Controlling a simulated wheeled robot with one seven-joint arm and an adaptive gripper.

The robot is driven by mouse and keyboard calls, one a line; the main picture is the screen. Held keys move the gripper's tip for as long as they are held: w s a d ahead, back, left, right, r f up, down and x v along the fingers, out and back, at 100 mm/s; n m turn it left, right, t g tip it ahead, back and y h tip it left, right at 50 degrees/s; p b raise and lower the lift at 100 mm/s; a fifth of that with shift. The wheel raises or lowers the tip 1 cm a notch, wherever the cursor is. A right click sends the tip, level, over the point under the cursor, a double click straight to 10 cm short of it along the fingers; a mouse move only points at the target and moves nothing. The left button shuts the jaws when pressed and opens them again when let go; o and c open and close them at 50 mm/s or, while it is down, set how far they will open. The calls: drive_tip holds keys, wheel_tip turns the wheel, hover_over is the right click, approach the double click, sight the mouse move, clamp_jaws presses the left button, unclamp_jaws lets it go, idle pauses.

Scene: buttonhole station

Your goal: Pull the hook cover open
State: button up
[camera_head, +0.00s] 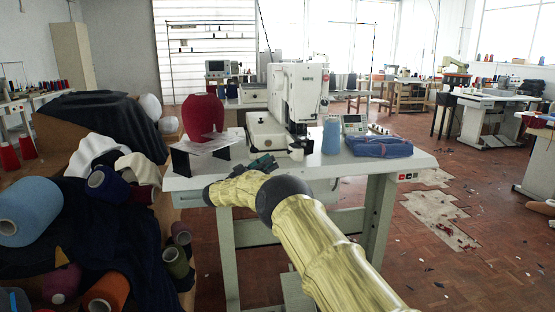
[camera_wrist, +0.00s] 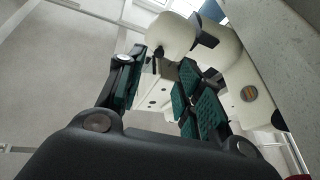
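The white buttonhole machine (camera_head: 302,92) stands on the pale table, with its low bed section (camera_head: 266,135) at the front left. I cannot tell for sure which part is the hook cover. My gripper (camera_head: 262,163) is low at the table's front edge, in front of the bed section. In the wrist view my gripper (camera_wrist: 163,66) has its two green-padded fingers spread apart, with nothing clearly held between them. Cream rounded machine parts (camera_wrist: 245,80) show beyond and beside the right finger; contact cannot be told.
On the pale table (camera_head: 350,170) stand a red rounded form (camera_head: 203,117), a clear sheet on dark supports (camera_head: 208,146), a blue thread cone (camera_head: 331,136), a control box (camera_head: 354,124) and folded blue cloth (camera_head: 379,146). Fabric and spools (camera_head: 28,212) crowd the left. The right floor is mostly open.

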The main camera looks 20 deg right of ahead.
drive_tip(key=shift+v, duration=2.6)
drive_tip(key=shift+c, duration=0.3)
